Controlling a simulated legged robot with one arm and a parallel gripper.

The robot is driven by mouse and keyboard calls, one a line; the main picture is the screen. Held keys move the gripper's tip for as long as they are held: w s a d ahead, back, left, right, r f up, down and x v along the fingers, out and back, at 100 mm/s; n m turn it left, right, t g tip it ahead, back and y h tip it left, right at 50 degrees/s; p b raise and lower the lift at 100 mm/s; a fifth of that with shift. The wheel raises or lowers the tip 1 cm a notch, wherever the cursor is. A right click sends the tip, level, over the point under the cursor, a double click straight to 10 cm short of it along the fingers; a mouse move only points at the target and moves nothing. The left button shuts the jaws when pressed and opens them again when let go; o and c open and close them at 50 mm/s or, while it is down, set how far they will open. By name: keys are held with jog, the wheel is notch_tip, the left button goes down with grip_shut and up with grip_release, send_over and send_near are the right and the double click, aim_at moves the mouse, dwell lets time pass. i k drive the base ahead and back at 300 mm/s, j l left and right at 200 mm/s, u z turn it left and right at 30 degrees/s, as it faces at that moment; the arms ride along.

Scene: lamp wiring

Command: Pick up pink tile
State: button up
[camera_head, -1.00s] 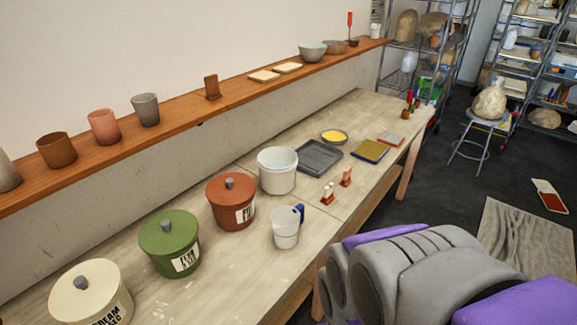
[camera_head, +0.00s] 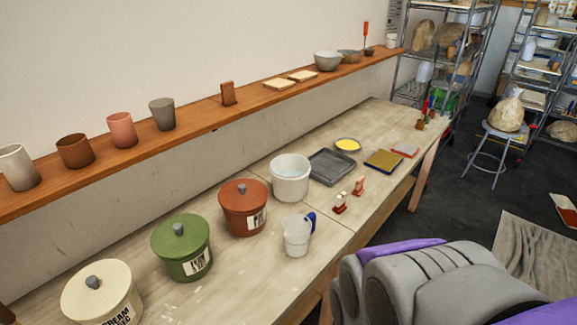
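A small flat pinkish-red tile (camera_head: 405,150) with a pale border lies toward the far end of the long worktable, near its front edge. It is just behind and right of a dark yellow and blue flat piece (camera_head: 383,161). Nothing covers the tile. My grey and purple arm fills the lower right of the view, well apart from the tile. My gripper's fingers do not show.
The worktable (camera_head: 340,219) holds green (camera_head: 182,247), red-brown (camera_head: 243,207) and cream (camera_head: 101,293) lidded pots, a white bucket (camera_head: 290,179), a measuring jug (camera_head: 297,236) and a dark tray (camera_head: 332,167). A stool (camera_head: 487,143) stands at right.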

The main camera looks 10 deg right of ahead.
aim_at(358, 190)
jog(key=i+l+z, duration=0.1)
jog(key=i+l, duration=0.2)
jog(key=i, duration=0.15)
jog(key=i+l, duration=0.2)
jog(key=i, duration=0.3)
jog(key=i+l+z, duration=0.15)
jog(key=i, duration=0.35)
jog(key=l, duration=0.1)
